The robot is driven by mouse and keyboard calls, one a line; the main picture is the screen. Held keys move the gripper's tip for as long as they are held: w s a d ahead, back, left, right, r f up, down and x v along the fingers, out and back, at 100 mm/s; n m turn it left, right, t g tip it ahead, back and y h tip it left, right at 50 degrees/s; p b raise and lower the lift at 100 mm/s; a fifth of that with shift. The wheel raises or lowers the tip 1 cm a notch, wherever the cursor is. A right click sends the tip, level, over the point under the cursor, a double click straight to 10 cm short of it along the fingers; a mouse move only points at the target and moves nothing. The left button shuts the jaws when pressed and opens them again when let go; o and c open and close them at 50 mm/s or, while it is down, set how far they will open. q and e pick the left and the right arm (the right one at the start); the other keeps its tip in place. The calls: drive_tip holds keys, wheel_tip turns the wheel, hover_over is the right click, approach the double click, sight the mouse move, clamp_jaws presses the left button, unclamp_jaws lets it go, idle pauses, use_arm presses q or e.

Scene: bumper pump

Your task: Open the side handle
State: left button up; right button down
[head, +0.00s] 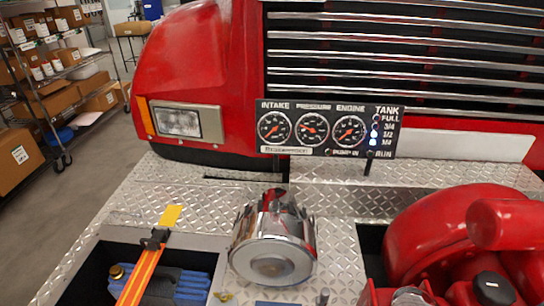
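A chrome pump inlet with a round cap (272,262) sits on the diamond-plate bumper in the lower middle. A small metal post (323,297) stands at its lower right, cut by the bottom edge. A small brass-coloured piece (222,297) lies at its lower left. I cannot tell which of these, if any, is the side handle or whether it is open. Neither of my grippers is in view.
A gauge panel (330,129) stands behind the inlet, before the red truck front (190,60). Red pump machinery (450,235) fills the lower right.

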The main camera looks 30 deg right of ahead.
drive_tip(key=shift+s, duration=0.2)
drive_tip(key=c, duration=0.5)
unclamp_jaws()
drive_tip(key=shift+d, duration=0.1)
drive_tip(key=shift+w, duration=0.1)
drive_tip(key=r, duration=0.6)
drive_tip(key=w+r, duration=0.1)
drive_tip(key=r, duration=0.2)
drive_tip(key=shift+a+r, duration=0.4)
